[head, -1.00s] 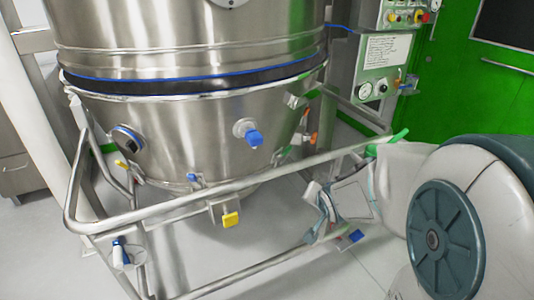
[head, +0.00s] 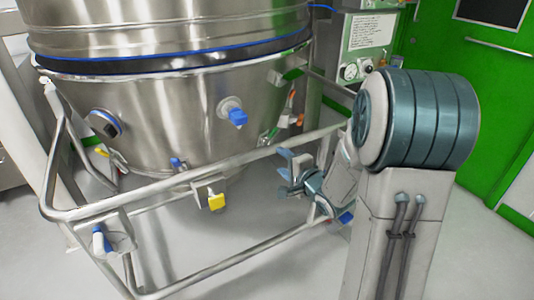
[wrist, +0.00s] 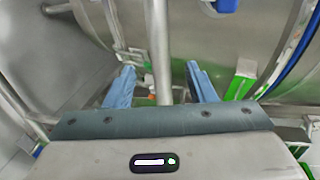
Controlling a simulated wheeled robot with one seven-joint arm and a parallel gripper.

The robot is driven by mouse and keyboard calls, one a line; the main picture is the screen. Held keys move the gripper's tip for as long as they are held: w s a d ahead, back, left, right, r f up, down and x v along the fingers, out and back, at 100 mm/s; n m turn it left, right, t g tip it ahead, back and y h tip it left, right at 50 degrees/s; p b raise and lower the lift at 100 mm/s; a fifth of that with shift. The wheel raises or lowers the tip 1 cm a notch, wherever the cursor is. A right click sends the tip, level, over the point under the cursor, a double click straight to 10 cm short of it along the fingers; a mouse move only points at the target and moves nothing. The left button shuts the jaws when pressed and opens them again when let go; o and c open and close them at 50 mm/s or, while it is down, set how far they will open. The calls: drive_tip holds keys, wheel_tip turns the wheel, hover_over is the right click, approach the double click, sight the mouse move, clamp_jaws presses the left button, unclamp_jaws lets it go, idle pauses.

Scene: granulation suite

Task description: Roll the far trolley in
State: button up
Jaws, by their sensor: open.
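The trolley is a tubular steel frame (head: 165,195) around a conical steel bowl (head: 165,115), under a large steel vessel (head: 165,25). My gripper (head: 290,172) is by the right part of the trolley's upper front rail in the head view. In the wrist view my gripper (wrist: 162,82) is open, its two blue fingers spread to either side of a steel tube (wrist: 158,50). I cannot tell whether the fingers touch the tube. The bowl wall (wrist: 220,45) fills the upper right of the wrist view.
A control panel (head: 368,35) stands behind, before a green door (head: 455,75). Grey floor (head: 225,245) shows inside the frame.

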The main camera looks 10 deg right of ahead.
sight(270, 153)
drive_tip(key=b+x, duration=0.2)
drive_tip(key=x, duration=0.8)
drive_tip(key=shift+w, duration=0.2)
